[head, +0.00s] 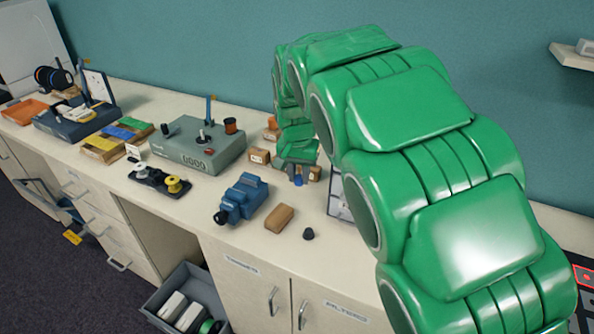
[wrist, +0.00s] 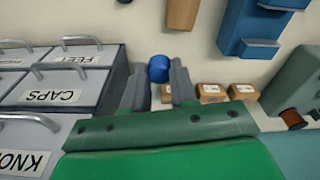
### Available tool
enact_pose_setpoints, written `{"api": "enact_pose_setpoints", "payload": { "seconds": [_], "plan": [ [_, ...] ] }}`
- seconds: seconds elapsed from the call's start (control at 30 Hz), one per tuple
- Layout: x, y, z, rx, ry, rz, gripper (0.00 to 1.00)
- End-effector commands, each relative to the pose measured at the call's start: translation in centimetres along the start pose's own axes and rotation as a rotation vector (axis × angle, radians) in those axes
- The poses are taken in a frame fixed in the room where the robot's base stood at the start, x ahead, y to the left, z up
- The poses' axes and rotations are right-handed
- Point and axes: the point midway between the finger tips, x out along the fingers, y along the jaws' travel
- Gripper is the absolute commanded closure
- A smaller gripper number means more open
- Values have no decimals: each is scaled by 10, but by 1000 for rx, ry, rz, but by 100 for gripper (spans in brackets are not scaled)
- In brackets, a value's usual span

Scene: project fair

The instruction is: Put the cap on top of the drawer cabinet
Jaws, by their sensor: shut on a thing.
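The cap is a small blue cylinder (wrist: 159,69) held between the fingertips of my gripper (wrist: 159,80), which is shut on it. In the head view my gripper (head: 298,176) hangs over the worktop, with a bit of the blue cap (head: 298,182) showing beneath it. The drawer cabinet (wrist: 118,78) is grey, with drawers labelled CAPS, FEET and KNO..., and lies just left of my gripper in the wrist view. In the head view only a strip of the cabinet (head: 337,199) shows, since my green arm hides the rest.
Small cardboard boxes (wrist: 211,93) stand close to my gripper. A blue device (head: 242,198), a brown block (head: 279,218) and a dark knob (head: 308,234) are on the worktop nearby. A grey-green instrument (head: 197,145) stands to the left. A wall shelf (head: 570,57) is at upper right.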

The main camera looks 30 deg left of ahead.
Motion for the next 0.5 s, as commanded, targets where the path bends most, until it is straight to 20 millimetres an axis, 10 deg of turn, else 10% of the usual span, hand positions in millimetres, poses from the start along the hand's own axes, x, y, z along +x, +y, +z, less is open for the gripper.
{"api": "enact_pose_setpoints", "payload": {
  "seconds": [0.5],
  "plan": [
    [-29, 9, -23, -10, 2, -6, 100]
  ]
}}
